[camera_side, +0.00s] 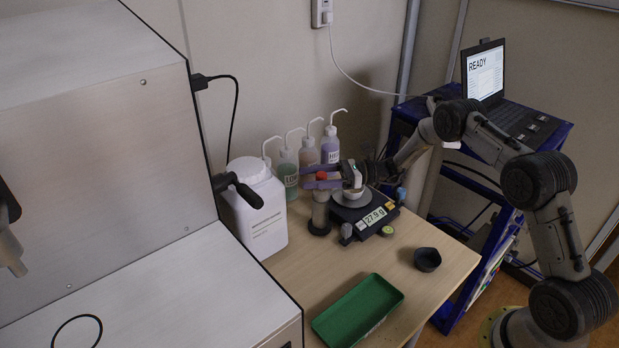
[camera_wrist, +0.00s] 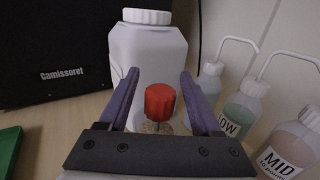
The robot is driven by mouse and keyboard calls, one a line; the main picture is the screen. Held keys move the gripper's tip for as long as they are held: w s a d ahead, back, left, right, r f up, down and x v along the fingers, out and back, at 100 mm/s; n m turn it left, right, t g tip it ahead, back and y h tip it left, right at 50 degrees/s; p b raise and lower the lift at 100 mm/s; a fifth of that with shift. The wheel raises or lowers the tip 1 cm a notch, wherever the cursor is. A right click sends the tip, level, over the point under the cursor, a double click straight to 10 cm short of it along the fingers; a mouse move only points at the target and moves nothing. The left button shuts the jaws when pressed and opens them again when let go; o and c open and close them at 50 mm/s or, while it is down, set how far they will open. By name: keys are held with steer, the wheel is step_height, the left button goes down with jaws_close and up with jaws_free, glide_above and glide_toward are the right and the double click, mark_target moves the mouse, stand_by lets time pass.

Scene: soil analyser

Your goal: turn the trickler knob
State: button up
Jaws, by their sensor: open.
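The trickler's red knob (camera_wrist: 160,102) stands between the two purple fingers of my gripper (camera_wrist: 160,92) in the wrist view, with a gap on each side. In the side view the red knob (camera_side: 322,176) sits at the top of the grey trickler post (camera_side: 320,212), and my gripper (camera_side: 318,180) is around it from the right. The fingers are open and do not appear to touch the knob. The balance (camera_side: 365,214) beside the trickler reads 27.9 g and carries a small white dish (camera_side: 352,198). The lower part of the trickler is hidden in the wrist view.
A large white jug (camera_side: 258,215) stands left of the trickler. Several wash bottles (camera_side: 289,170) stand behind. A green tray (camera_side: 358,310) and a dark round cup (camera_side: 427,259) lie in front. A laptop (camera_side: 485,75) showing READY sits on a blue cart. Bare table lies between tray and balance.

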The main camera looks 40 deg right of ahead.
steer(key=shift+w+a, duration=0.2)
steer(key=shift+a, duration=0.15)
steer(key=shift+c, duration=0.2)
jaws_close()
steer(key=shift+s+a+n+g+y, duration=0.1)
steer(key=shift+s+n+g+y, duration=0.3)
steer(key=shift+n+g, duration=1.15)
steer(key=shift+s+n+g+y, duration=0.35)
steer(key=shift+n+g, duration=0.55)
steer(key=shift+g, duration=1.2)
steer(key=shift+s+a+n+g+y, duration=0.15)
steer(key=shift+n+g+y, duration=0.4)
steer(key=shift+n+g, duration=1)
steer(key=shift+s+g, duration=0.1)
steer(key=shift+g, duration=0.6)
